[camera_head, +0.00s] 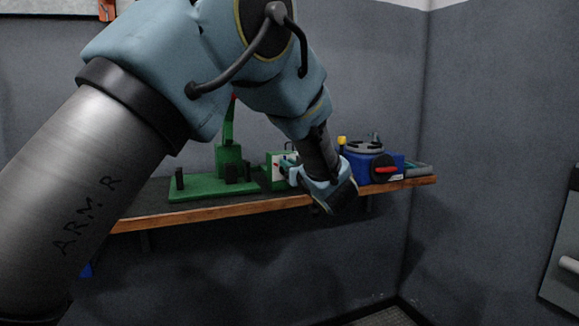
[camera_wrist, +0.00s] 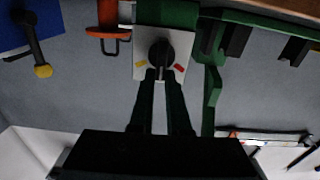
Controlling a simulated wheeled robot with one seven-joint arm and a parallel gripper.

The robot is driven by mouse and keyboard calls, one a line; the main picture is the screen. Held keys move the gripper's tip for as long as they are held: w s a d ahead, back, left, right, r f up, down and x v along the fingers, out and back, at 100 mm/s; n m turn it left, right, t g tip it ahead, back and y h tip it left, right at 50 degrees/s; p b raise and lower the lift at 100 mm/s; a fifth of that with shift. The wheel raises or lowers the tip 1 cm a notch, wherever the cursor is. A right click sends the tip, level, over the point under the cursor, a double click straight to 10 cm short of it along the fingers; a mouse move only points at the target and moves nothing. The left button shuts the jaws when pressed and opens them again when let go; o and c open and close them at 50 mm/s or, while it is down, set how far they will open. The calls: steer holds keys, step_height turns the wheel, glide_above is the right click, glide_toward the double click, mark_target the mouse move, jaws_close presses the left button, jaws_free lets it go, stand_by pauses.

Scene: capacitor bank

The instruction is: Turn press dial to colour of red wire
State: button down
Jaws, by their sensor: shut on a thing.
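The press dial (camera_wrist: 161,54) is a black round knob on a white plate (camera_wrist: 176,37). The plate has a yellow mark (camera_wrist: 140,65) and a red mark (camera_wrist: 179,67). My gripper (camera_wrist: 161,76) is shut on the dial, with one dark finger on each side of it. In the head view the white dial plate (camera_head: 277,158) shows on a green box, partly hidden by my gripper (camera_head: 289,168). The green press (camera_head: 228,152) stands left of it. Which mark the knob points at I cannot tell. I cannot make out a red wire in either view.
A wooden-edged shelf (camera_head: 240,208) along the grey wall carries everything. A blue device (camera_head: 375,165) with a red handle (camera_head: 386,170) stands right of my gripper. The green press base (camera_head: 200,188) has black posts.

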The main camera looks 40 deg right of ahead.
steer(key=n+b, duration=0.1)
steer(key=b, duration=0.1)
steer(key=f+n+b, duration=0.1)
steer(key=n, duration=0.1)
steer(key=shift+w+a+f+b, duration=0.1)
steer(key=shift+a+f+b, duration=0.15)
steer(key=shift+a+b, duration=0.15)
steer(key=n+b, duration=0.3)
steer(key=b, duration=0.1)
steer(key=shift+a+f+n, duration=0.2)
steer(key=shift+f+n, duration=0.05)
steer(key=shift+n, duration=0.15)
steer(key=n+b, duration=0.3)
steer(key=b, duration=0.1)
steer(key=shift+a+f+n+b, duration=0.1)
steer(key=shift+a+n+b, duration=0.05)
steer(key=shift+n+b, duration=0.2)
steer(key=shift+n, duration=0.35)
steer(key=shift+b, duration=0.3)
steer(key=c, duration=1)
jaws_free()
steer(key=shift+c, duration=0.2)
steer(key=shift+o, duration=0.8)
steer(key=shift+r, duration=0.2)
steer(key=shift+w+r, duration=0.1)
steer(key=shift+w, duration=0.05)
